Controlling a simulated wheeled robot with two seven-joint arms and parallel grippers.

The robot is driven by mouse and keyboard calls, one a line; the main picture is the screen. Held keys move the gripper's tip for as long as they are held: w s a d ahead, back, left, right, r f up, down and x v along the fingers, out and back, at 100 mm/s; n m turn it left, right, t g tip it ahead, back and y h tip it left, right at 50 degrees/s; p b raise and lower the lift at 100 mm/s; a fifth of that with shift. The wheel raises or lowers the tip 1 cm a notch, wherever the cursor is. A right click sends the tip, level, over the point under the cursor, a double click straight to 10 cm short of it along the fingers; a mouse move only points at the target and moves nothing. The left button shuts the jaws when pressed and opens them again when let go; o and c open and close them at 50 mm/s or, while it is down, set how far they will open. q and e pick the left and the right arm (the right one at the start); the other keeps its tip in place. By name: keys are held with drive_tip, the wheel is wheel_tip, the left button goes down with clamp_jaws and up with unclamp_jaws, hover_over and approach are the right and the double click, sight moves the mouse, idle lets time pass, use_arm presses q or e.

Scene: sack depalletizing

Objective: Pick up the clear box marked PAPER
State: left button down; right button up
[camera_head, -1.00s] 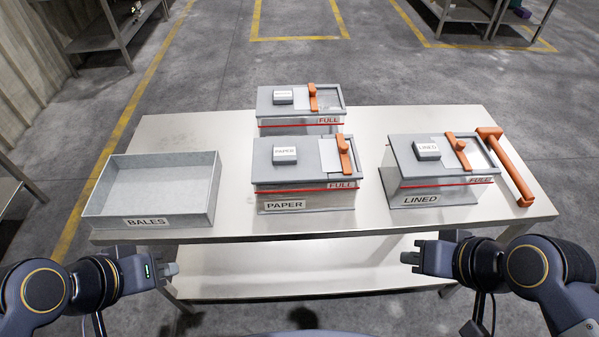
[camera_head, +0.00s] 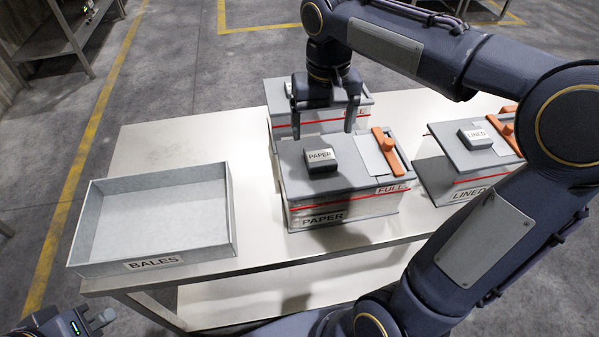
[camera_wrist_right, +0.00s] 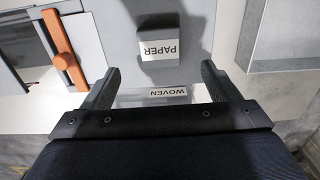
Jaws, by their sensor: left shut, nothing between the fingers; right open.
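The box marked PAPER (camera_head: 345,178) stands upright on the table, with a grey lid, see-through walls, a red line and a FULL label. Its raised lid block (camera_head: 320,160) carries a PAPER label, and an orange latch bar lies beside it. The block also shows in the right wrist view (camera_wrist_right: 159,32). My right gripper (camera_head: 322,125) is open and empty above the far edge of this box's lid, its fingers pointing down on either side of the block's line. My left gripper (camera_head: 100,320) is shut and empty at the bottom left, away from the boxes.
The open grey BALES tray (camera_head: 235,215) is empty at the left. The LINED box (camera_head: 445,155) stands to the right, partly behind my right arm. Another box (camera_head: 282,130) stands close behind PAPER. A WOVEN label (camera_wrist_right: 168,92) shows between the right fingers. Bare table separates tray and PAPER.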

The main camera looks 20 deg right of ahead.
sight(320, 155)
drive_tip(key=shift+w+a+f, duration=0.1)
drive_tip(key=shift+w+f, duration=0.2)
drive_tip(key=f, duration=0.7)
drive_tip(key=shift+s, duration=0.2)
clamp_jaws()
